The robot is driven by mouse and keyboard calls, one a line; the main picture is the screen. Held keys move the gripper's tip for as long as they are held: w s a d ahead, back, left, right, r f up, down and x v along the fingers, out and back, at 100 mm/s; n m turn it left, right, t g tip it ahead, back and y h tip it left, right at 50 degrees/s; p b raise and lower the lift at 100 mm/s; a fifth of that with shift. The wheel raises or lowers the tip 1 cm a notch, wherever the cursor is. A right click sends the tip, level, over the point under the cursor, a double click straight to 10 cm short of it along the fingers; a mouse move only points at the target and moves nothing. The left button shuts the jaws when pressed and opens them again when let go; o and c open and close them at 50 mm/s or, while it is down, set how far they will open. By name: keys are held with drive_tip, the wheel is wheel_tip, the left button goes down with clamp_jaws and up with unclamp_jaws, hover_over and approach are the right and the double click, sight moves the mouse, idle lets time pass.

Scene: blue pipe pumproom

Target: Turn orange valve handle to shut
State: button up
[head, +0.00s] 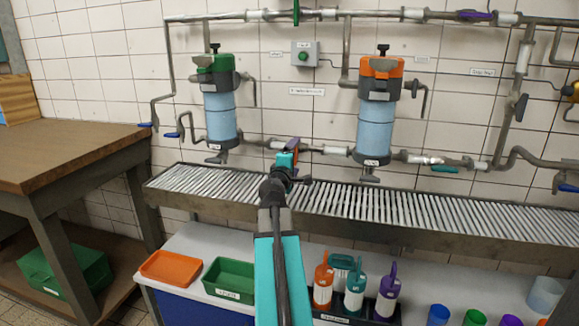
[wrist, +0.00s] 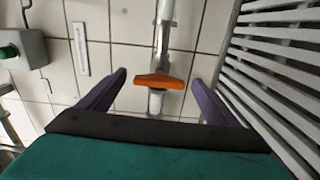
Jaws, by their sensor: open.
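The orange valve handle (wrist: 159,81) is a flat bar set crosswise on a grey pipe with white sleeves (wrist: 168,12) in the wrist view. My gripper (wrist: 159,78) is open, with one purple finger to the left of the handle and one to the right. Both fingers look apart from the handle, with gaps on each side. In the head view my gripper (head: 292,147) is at the lower pipe between two blue filter vessels. There the handle is mostly hidden by my gripper, and I cannot tell its outline.
A slatted metal shelf (head: 420,212) runs below the pipe and shows close on the right in the wrist view. The green-topped vessel (head: 219,112) and orange-topped vessel (head: 376,122) flank my gripper. A grey box with a green button (head: 304,55) is above.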

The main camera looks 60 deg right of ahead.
drive_tip(key=b+v, duration=0.1)
drive_tip(key=v, duration=0.5)
drive_tip(key=shift+b, duration=0.4)
drive_tip(key=shift+s+a+f+b, duration=0.1)
drive_tip(key=shift+a+b, duration=0.2)
drive_tip(key=shift+b, duration=0.6)
drive_tip(key=b+v, duration=0.7)
drive_tip(key=b, duration=0.5)
drive_tip(key=shift+b, duration=0.35)
drive_tip(key=shift+r, duration=0.25)
